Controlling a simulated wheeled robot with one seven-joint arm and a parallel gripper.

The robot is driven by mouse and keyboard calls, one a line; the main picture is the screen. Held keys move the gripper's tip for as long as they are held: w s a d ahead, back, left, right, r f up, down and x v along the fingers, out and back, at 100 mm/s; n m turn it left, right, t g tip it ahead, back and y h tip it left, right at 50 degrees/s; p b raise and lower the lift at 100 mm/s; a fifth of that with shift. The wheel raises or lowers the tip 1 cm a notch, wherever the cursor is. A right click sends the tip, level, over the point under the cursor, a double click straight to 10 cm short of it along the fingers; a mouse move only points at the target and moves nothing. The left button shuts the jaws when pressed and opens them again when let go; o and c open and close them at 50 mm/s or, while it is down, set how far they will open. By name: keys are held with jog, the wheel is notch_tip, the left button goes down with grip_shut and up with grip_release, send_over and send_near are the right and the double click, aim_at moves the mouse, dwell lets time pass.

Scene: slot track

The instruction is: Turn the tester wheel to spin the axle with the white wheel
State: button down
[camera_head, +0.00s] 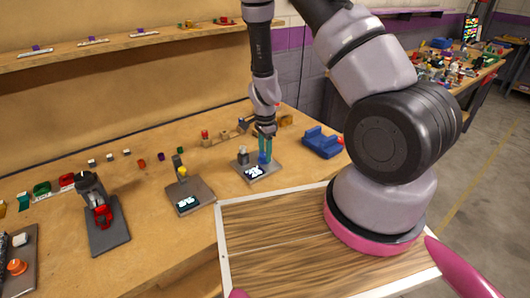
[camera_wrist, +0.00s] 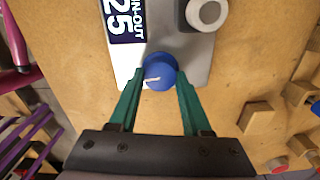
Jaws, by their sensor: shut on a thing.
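A grey tester plate (camera_head: 277,169) stands on the workbench; it fills the top middle of the wrist view (camera_wrist: 201,52). It bears a dark label (camera_wrist: 125,20) reading "IN-OUT 25". A round blue tester wheel (camera_wrist: 160,68) with a white mark sits at the plate's near edge. My gripper (camera_head: 265,146) is over the plate, and its green fingers are shut on the blue wheel from both sides. A whitish wheel with a grey centre (camera_wrist: 207,13) stands farther up the plate, apart from my fingers; in the head view it is a small grey shape (camera_head: 243,155).
Another tester plate (camera_head: 190,196) and a dark stand with a red part (camera_head: 104,220) are to the left. A blue block (camera_head: 322,142) lies to the right. Wooden blocks (camera_wrist: 264,116) lie right of the plate in the wrist view.

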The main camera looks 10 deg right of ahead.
jog(key=shift+c, duration=1.8)
grip_release()
notch_tip(320, 180, up, 11)
jog(key=shift+f, duration=0.1)
